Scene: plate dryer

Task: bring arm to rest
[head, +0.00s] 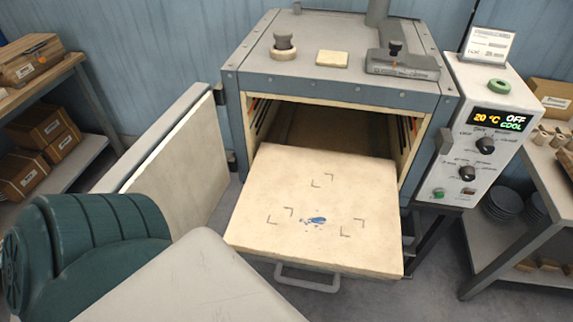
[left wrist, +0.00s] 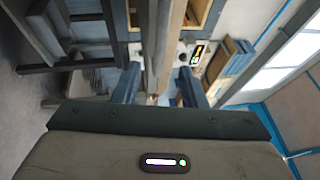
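In the head view my left arm comes in at the lower left as a teal and grey shape; its gripper does not show there. In the left wrist view my left gripper (left wrist: 160,92) has its two blue fingers well apart. A long bar-like edge passes behind or between them; I cannot tell how near it is, and no grasp shows. My right arm and gripper are in neither view. The dryer (head: 340,83) stands open, with its door (head: 175,150) swung out to the left. Its cream shelf (head: 310,180) is pulled out, with corner marks and a blue smear, and carries no plate.
The control box (head: 470,165) at the dryer's right reads 20 °C, OFF and COOL. Left shelving (head: 65,160) holds cardboard boxes. A right-hand table (head: 548,195) holds a box, small items and dark plates below. The open door stands close beyond my left arm.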

